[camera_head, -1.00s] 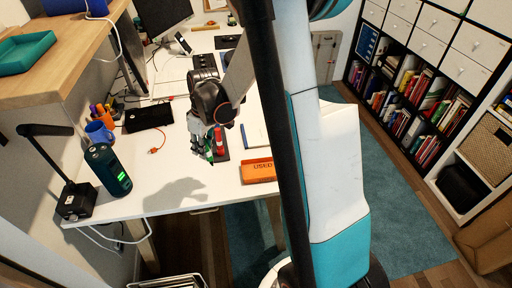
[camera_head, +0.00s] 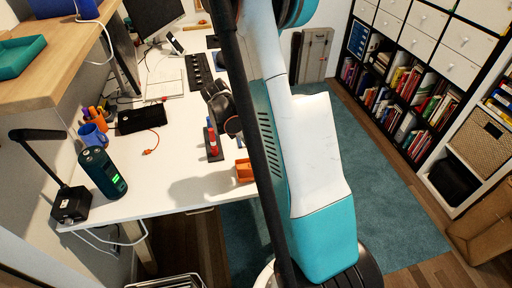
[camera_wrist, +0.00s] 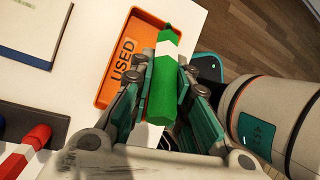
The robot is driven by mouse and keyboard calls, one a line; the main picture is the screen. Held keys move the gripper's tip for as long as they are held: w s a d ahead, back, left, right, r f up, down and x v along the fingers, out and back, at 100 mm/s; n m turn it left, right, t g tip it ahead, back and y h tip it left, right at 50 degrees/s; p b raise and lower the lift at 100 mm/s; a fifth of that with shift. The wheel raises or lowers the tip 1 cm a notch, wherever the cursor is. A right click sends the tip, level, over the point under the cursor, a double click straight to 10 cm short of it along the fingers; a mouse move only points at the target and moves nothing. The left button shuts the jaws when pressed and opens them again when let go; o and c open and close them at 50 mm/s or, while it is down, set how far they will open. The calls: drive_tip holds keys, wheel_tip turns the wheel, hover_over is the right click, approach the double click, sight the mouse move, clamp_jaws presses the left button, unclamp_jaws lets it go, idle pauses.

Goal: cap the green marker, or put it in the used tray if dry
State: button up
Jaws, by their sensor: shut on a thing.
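The green marker (camera_wrist: 163,85), with a white band near its far end, is between the fingers of my gripper (camera_wrist: 165,72) in the wrist view. My gripper is shut on it. I cannot tell whether the marker is capped. The orange tray labelled USED (camera_wrist: 146,32) lies beyond and to the left, and the marker overlaps its right side in the picture. The tray also shows in the head view (camera_head: 243,171), mostly hidden by my arm. My gripper and the green marker are hidden there.
A dark bottle-shaped device (camera_head: 102,172) and lamp (camera_head: 68,190) stand left; the white desk's front-middle is clear.

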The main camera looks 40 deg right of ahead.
drive_tip(key=shift+f+b, duration=2.9)
drive_tip(key=shift+f, duration=1.15)
drive_tip(key=o, duration=0.9)
drive_tip(key=shift+r, duration=0.15)
drive_tip(key=shift+r+p, duration=2.55)
drive_tip(key=shift+r, duration=1.35)
drive_tip(key=shift+a, duration=0.1)
